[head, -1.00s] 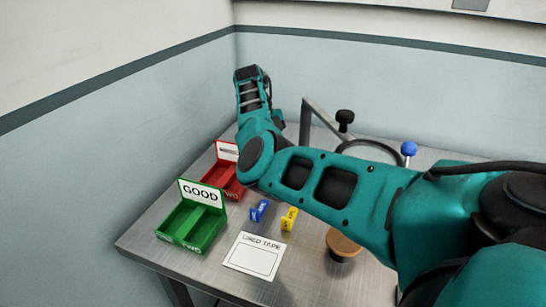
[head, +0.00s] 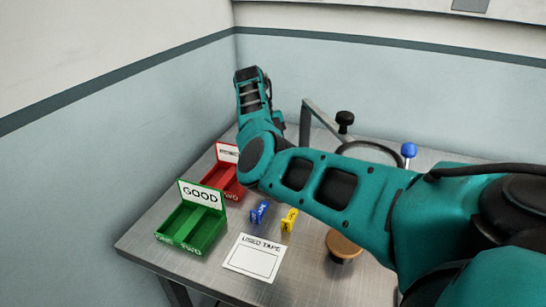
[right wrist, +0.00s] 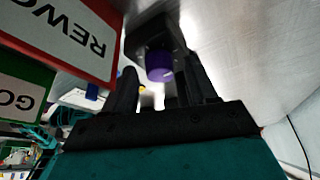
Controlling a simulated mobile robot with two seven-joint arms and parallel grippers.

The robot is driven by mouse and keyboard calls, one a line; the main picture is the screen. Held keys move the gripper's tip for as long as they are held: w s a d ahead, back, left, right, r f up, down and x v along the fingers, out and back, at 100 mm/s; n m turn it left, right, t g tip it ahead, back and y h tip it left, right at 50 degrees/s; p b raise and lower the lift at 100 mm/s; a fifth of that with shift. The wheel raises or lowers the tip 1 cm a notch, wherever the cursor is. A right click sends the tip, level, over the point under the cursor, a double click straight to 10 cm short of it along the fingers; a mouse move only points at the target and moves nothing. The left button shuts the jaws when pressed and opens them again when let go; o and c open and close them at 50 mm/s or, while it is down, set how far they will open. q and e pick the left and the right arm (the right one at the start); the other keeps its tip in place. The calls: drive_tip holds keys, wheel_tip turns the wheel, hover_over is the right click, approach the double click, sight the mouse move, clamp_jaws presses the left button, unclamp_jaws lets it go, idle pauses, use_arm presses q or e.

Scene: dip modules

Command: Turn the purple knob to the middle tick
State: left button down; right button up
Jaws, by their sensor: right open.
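The purple knob (right wrist: 159,66) shows in the right wrist view, on a dark housing (right wrist: 155,35). My right gripper (right wrist: 160,88) is open, with one dark finger on each side of the knob in the picture. I cannot tell whether either finger touches it. No tick marks can be made out. In the head view my right arm reaches across the table from the right, and it hides the knob and the fingertips. My left gripper is in neither view.
A green GOOD bin (head: 188,243) and a red bin (head: 212,181) stand at the table's left, the red one near my right wrist. Blue (head: 259,212) and yellow (head: 289,220) pieces and a USED TAPE card (head: 252,258) lie in front of my arm.

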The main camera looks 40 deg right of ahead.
drive_tip(key=v, duration=0.7)
drive_tip(key=shift+r+p, duration=0.25)
drive_tip(key=shift+p, duration=0.2)
drive_tip(key=shift+w, duration=0.1)
